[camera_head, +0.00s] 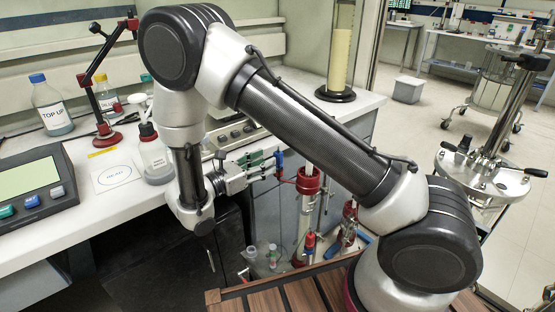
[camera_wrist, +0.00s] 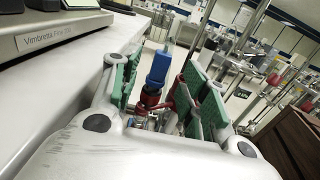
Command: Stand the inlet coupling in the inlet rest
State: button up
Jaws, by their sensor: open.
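My gripper (camera_head: 264,164) is open, with green pads on its fingers. It also shows in the wrist view (camera_wrist: 165,85). A blue-topped coupling with a red lower part (camera_wrist: 160,66) appears between the two fingers in the wrist view, nearer the left one; I see no grip on it. In the head view the blue-topped coupling (camera_head: 280,163) is just off the fingertips, with a red piece running right to the red collar of a clear column (camera_head: 308,182). I cannot tell which part is the inlet rest.
A white bench (camera_head: 110,215) carries a balance (camera_head: 38,185), bottles and a red stand (camera_head: 106,130). More red and blue fittings (camera_head: 310,243) and small vials (camera_head: 273,250) are low beside the column. A slatted wooden top (camera_head: 300,295) is in front. My arm hides part of the bench.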

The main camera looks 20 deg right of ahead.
aim_at(275, 156)
jog(key=x, duration=0.6)
jog(key=shift+d+r, duration=0.15)
jog(key=shift+r, duration=0.05)
grip_shut()
